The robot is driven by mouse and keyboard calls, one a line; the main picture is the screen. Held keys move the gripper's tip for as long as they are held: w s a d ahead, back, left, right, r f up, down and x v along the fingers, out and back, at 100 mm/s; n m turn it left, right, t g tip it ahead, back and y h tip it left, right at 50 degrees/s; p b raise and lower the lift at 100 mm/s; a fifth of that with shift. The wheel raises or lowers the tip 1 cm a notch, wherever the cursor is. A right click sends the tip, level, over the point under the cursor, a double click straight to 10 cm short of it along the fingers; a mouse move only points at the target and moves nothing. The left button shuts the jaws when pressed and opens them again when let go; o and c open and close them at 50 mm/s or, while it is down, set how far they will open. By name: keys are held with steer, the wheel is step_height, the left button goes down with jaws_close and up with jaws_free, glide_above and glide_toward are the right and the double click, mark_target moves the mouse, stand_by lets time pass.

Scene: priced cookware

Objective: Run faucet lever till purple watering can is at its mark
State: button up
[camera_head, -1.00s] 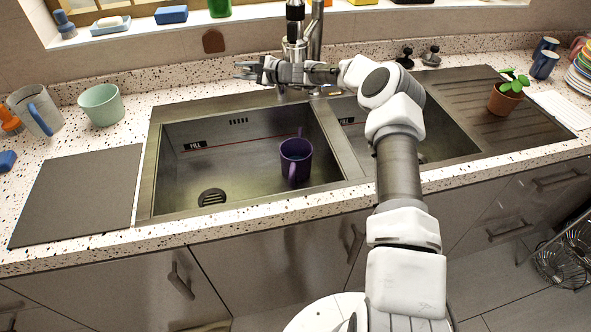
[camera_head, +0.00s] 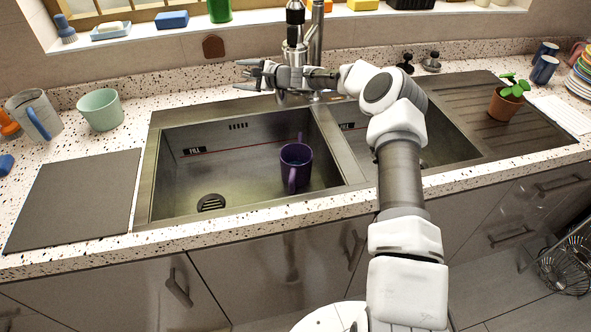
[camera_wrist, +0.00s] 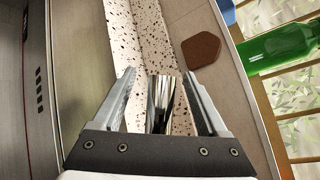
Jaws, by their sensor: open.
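The purple watering can (camera_head: 296,163) stands upright in the left sink basin, near the divider, with some liquid visible inside. A red line with a FILL label (camera_head: 193,151) runs along the basin's back wall. The metal faucet (camera_head: 295,50) rises behind the sink, its lower part partly hidden by my arm. My gripper (camera_head: 246,75) is open above the back rim, pointing left, left of the faucet. In the wrist view my gripper (camera_wrist: 157,78) has a shiny metal piece (camera_wrist: 160,105) showing between its fingers; I cannot tell whether it is the lever or whether they touch.
A second basin lies under my arm. A grey jug (camera_head: 36,115) and a pale green cup (camera_head: 99,107) stand at left, a potted plant (camera_head: 505,105) at right. A green bottle (camera_wrist: 280,48) and a brown plaque (camera_wrist: 201,50) are near my gripper's view.

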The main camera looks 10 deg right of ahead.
steer(key=b+v, duration=0.3)
steer(key=v, duration=0.4)
stand_by(0.4)
